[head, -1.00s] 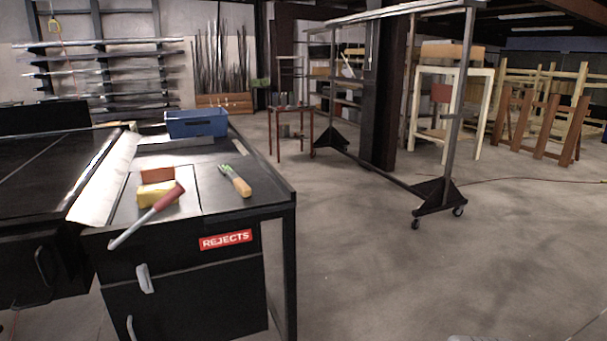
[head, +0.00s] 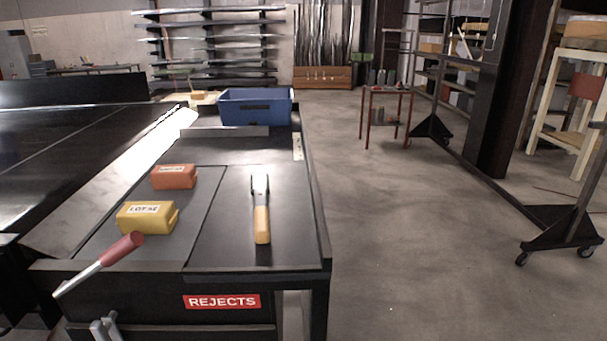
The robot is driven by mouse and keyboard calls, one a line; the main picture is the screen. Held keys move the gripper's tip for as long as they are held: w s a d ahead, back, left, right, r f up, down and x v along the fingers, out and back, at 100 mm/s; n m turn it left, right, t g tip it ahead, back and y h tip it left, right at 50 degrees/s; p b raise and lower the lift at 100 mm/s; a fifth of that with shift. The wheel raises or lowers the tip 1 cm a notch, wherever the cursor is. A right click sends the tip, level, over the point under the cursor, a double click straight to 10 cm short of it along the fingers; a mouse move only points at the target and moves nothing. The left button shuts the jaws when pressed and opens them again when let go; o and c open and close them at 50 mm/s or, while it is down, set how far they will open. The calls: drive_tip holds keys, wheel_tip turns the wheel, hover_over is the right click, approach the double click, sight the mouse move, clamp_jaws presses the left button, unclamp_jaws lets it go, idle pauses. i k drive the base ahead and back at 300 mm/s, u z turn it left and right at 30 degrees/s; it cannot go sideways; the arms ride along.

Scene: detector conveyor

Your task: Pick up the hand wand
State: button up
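The hand wand (head: 262,218) lies on the dark tabletop of the rejects station (head: 228,245), right of centre, in the head view. It has a yellow-orange handle toward me and a grey and black head pointing away. Nothing touches it or covers it. My gripper is not in view.
Left of the wand lie a yellow block (head: 148,217) and an orange block (head: 174,177). A red-handled rod (head: 100,263) slants over the front left edge. A blue bin (head: 256,107) stands behind.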

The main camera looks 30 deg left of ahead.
sight(260, 187)
drive_tip(key=i, duration=2)
drive_tip(key=u, duration=5.05)
drive_tip(key=i, duration=0.45)
drive_tip(key=u, duration=0.05)
